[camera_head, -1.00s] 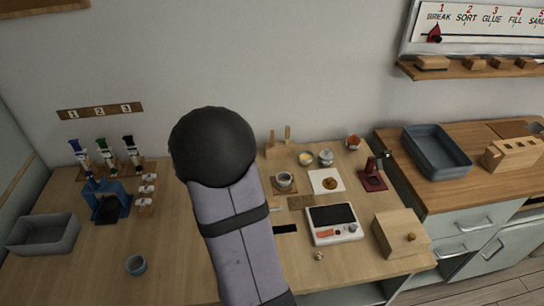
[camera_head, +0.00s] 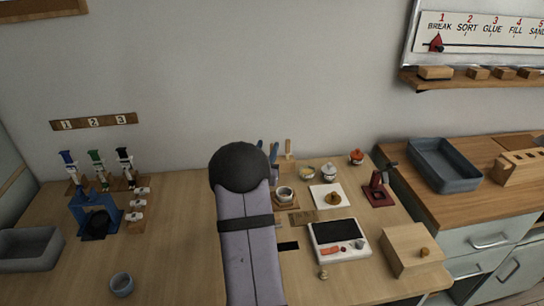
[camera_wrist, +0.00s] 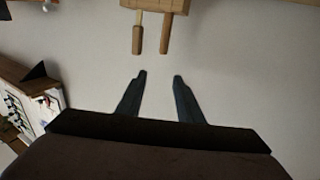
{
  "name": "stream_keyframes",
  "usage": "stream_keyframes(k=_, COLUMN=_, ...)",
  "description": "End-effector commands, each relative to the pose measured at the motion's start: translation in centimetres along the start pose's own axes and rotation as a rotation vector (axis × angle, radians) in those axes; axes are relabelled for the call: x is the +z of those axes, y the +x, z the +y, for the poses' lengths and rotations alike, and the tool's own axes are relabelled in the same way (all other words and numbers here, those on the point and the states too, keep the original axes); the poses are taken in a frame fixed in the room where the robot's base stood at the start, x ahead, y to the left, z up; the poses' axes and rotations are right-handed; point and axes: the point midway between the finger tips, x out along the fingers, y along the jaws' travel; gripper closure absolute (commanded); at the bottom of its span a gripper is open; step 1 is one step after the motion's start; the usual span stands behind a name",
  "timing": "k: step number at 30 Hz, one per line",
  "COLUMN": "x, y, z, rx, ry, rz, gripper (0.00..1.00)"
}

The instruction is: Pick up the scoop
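I cannot clearly identify a scoop in either view. Upright wooden handles (camera_head: 288,147) stand at the back of the bench, partly hidden by my arm. In the wrist view, two wooden handles (camera_wrist: 164,33) stick out from a wooden block (camera_wrist: 155,5) at the top edge; one is thick, and the other has a thin neck. Either could belong to the scoop, but I cannot tell. My gripper (camera_wrist: 158,76) is open and empty, its dark fingers apart and pointing toward the handles without touching them. In the head view, its bluish fingers (camera_head: 267,150) show just left of the handles.
A small cup (camera_head: 285,194), a white scale (camera_head: 339,240), a wooden box (camera_head: 412,250) and a red stand (camera_head: 377,190) are right of my arm. A blue stand (camera_head: 95,215), a grey bin (camera_head: 30,249) and a small pot (camera_head: 121,285) are left. The front-left bench is mostly clear.

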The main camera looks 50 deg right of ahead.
Motion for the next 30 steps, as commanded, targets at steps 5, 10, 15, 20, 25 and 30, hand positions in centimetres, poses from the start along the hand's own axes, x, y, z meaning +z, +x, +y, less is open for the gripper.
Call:
stream_keyframes(k=5, x=3.5, y=0.0, z=-0.1, rx=-0.002, ry=-0.002, rz=-0.005, gripper=0.67)
stream_keyframes(k=10, x=4.4, y=1.1, z=0.0, rx=0.0, ry=0.002, rz=0.002, gripper=0.67)
stream_keyframes(k=15, x=4.5, y=2.3, z=-0.1, rx=-0.002, ry=0.001, rz=0.001, gripper=0.67)
stream_keyframes(k=20, x=4.5, y=2.5, z=-0.1, rx=-0.002, ry=0.001, rz=-0.001, gripper=0.67)
stream_keyframes(k=25, x=4.4, y=2.9, z=-0.1, rx=-0.002, ry=0.001, rz=0.0, gripper=0.67)
stream_keyframes(k=30, x=4.3, y=4.5, z=0.0, rx=0.0, ry=0.001, rz=0.0, gripper=0.67)
